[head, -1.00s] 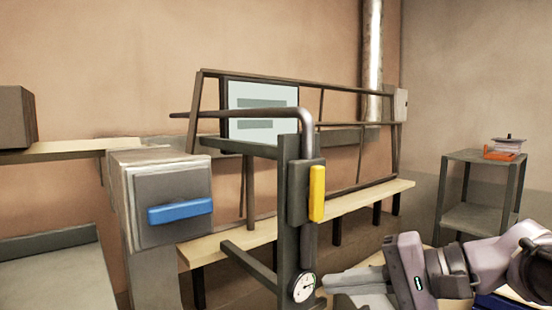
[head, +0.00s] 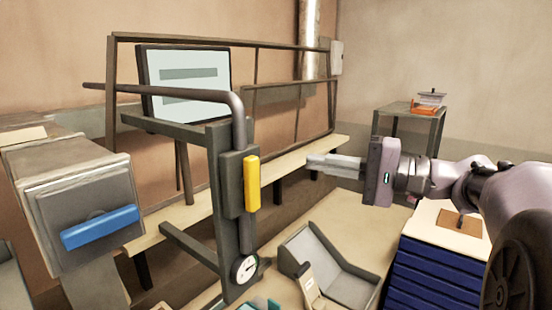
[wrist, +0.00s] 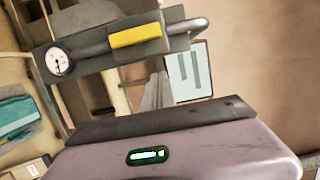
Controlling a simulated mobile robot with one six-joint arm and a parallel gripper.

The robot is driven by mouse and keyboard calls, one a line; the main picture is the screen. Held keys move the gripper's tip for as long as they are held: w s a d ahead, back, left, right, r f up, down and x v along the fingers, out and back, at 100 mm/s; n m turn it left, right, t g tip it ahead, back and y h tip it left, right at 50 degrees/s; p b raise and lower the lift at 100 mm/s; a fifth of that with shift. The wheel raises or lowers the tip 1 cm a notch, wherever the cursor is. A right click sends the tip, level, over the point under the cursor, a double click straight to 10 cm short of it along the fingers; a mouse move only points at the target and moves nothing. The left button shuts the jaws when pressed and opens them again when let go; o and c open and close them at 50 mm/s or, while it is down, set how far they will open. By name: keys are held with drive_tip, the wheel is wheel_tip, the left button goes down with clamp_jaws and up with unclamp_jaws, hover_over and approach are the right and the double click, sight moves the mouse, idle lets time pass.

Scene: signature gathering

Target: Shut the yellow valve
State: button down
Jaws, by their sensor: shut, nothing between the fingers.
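The yellow valve handle (head: 252,183) is a bar mounted on a dark block on a grey upright post, with a bent pipe running into it. In the head view the bar stands upright, in line with the pipe. It also shows in the wrist view (wrist: 136,36), lying lengthwise along the pipe. A round gauge (head: 244,269) sits below it on the post, also seen in the wrist view (wrist: 57,62). My gripper (head: 310,163) is shut and empty, to the right of the handle at about its height, fingers pointing left, apart from it in the picture.
A grey box with a blue handle (head: 100,229) stands at left. A screen (head: 185,80) and a long bench (head: 330,150) are behind the post. A grey tray (head: 330,270) and a blue drawer cabinet (head: 435,275) stand below my arm. A side table (head: 400,112) is at back right.

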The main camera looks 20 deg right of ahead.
sight(247, 183)
drive_tip(key=w+a+p, duration=0.1)
drive_tip(key=a+p, duration=0.2)
drive_tip(key=a, duration=0.5)
drive_tip(key=shift+w, duration=0.35)
drive_tip(key=shift+w, duration=0.1)
drive_tip(key=shift+a+f+b, duration=0.1)
drive_tip(key=shift+a+b, duration=0.1)
drive_tip(key=shift+b, duration=0.4)
